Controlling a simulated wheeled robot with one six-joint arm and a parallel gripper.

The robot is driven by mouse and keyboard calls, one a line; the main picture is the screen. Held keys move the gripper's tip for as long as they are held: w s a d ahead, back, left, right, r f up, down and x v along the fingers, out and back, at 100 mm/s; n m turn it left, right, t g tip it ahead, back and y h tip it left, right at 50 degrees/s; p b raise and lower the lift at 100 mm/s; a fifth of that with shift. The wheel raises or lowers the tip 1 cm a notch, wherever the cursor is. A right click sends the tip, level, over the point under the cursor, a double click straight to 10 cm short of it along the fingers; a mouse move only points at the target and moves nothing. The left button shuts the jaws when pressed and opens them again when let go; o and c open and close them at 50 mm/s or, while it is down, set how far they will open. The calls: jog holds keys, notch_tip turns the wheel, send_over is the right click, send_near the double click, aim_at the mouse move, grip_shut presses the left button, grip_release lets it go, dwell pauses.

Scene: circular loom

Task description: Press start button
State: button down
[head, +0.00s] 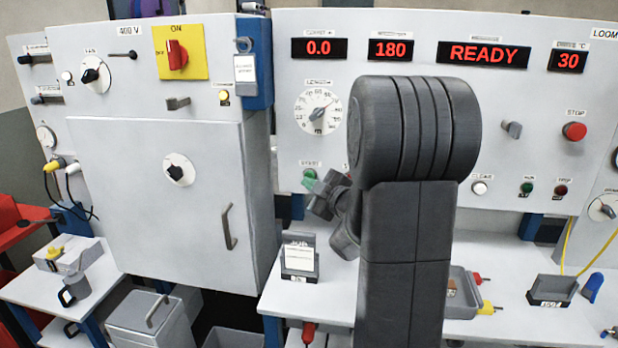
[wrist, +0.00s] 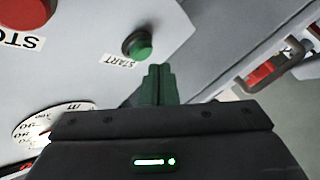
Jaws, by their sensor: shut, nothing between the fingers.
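The green start button (wrist: 138,46) sits on the pale panel beside its START label, upside down in the wrist view. In the head view the START label shows, with green (head: 309,174) just below it, at the lower left of the panel. My gripper (wrist: 158,68) is shut and empty, its fingertips just short of the button in the wrist view. In the head view my gripper (head: 318,193) is right by the button and partly overlaps it. I cannot tell whether the fingertips touch it.
A red stop button (head: 574,131) is at the panel's right. A length dial (head: 318,111) sits above the start button. The display (head: 484,54) reads READY. A grey cabinet (head: 170,210) stands at left. A small holder with a card (head: 299,258) stands on the shelf below my gripper.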

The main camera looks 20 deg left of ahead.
jog(key=shift+w, duration=0.1)
jog(key=shift+w+a, duration=0.1)
jog(key=shift+w, duration=0.2)
jog(key=shift+w+a, duration=0.1)
jog(key=shift+w, duration=0.35)
dwell(0.7)
jog(key=shift+s, duration=0.15)
dwell(0.3)
jog(key=shift+s+b, duration=0.6)
jog(key=shift+s, duration=0.1)
